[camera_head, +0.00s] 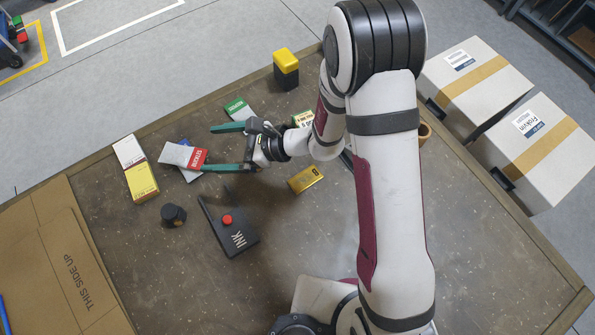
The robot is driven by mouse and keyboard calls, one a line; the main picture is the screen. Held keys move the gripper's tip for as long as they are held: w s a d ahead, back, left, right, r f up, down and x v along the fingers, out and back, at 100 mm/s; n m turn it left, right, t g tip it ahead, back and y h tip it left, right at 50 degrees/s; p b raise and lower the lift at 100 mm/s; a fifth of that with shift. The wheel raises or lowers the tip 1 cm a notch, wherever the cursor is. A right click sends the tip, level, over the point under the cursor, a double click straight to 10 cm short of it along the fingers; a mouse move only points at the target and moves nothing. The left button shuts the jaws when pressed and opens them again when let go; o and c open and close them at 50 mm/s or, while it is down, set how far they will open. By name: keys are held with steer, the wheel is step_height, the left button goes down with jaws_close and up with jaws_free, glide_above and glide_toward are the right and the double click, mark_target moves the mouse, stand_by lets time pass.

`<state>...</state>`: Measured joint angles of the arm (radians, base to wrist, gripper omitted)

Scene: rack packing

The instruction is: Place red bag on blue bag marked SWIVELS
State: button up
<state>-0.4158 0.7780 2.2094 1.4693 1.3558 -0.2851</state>
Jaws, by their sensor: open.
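The upper finger is clear of the bag.
A white and yellow box (141,183) stands left of the bags. A green packet (238,109), a yellow-topped block (286,69) and a gold bar (306,179) lie around my gripper. Cardboard (80,262) covers the lower left.

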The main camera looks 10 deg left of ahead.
steer(key=s+d+r+n+g+h, duration=0.1)
steer(key=s+d+r+n+h, duration=0.25)
steer(key=d+r, duration=0.3)
steer(key=s+d+r+n+g+h, duration=0.2)
steer(key=s+d+r+n, duration=0.3)
steer(key=d+r, duration=0.15)
steer(key=s+d+n+t+h, duration=0.1)
steer(key=s+d+t+h, duration=0.1)
steer(key=d, duration=0.6)
steer(key=s+d+f+n+t+h, duration=0.1)
steer(key=s+d+h, duration=0.2)
steer(key=d, duration=0.5)
steer(key=shift+d+t+h, duration=0.4)
steer(key=shift+h, duration=0.35)
